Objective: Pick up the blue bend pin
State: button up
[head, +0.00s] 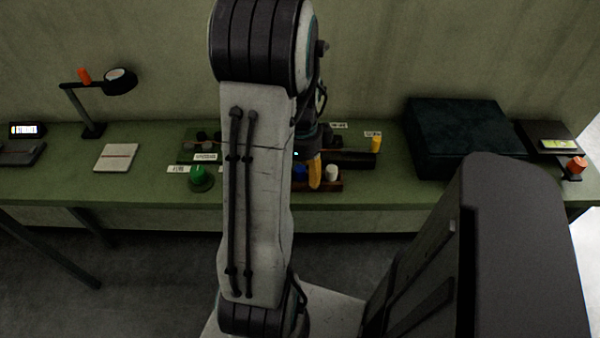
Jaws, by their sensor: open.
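A small blue piece (300,172), which looks like the blue bend pin, stands at the front of the green bench, partly hidden behind my arm. My gripper (314,172) hangs over the bench at the end of the arm, just right of the blue piece. One orange-yellow finger shows; the rest is hidden by the arm. The gripper is open, and I see nothing held in it. Whether it touches the blue piece cannot be told from this view.
A white pin (331,173) stands close right of my gripper, on a brown-red rack (328,187). A yellow pin (376,143) stands farther right. A green knob (201,178) is left of my arm. A dark case (455,137) fills the right; a lamp (119,80) stands left.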

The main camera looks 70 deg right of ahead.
jog(key=shift+f, duration=0.1)
grip_shut()
dwell(0.6)
